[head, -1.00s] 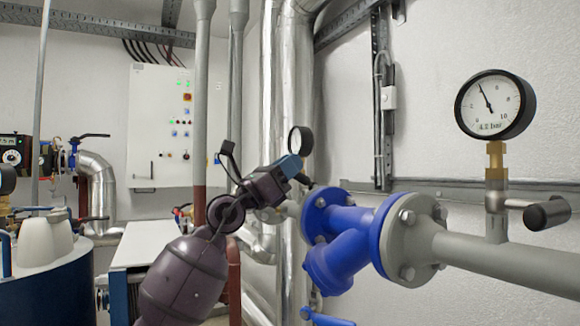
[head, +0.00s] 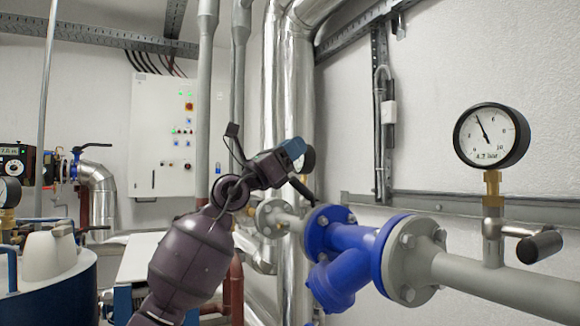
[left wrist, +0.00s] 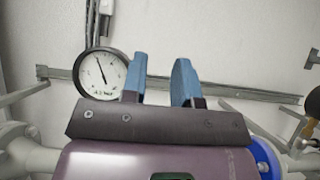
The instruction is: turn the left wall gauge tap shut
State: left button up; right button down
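The left wall gauge (head: 308,161) is mostly hidden behind my left gripper in the head view. In the left wrist view its white dial (left wrist: 101,74) shows clearly, just left of the fingers. My left gripper (head: 294,150) has blue fingertips and is in front of the gauge. In the left wrist view its two fingers (left wrist: 160,82) stand apart with nothing seen between them. The left gauge's tap cannot be made out for certain; a short dark bar (head: 301,188) shows just below the fingertips. My right gripper is not in view.
A blue flanged valve (head: 342,250) sits on the grey pipe right of my left gripper. A second gauge (head: 491,136) with a black-handled tap (head: 540,246) stands farther right. Shiny vertical pipes (head: 293,90) and a white cabinet (head: 162,130) are behind.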

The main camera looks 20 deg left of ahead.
pick_arm(q)
notch_tip(320, 180, up, 13)
jog(key=p, duration=0.1)
jog(key=shift+f+p, duration=0.2)
jog(key=shift+p, duration=0.2)
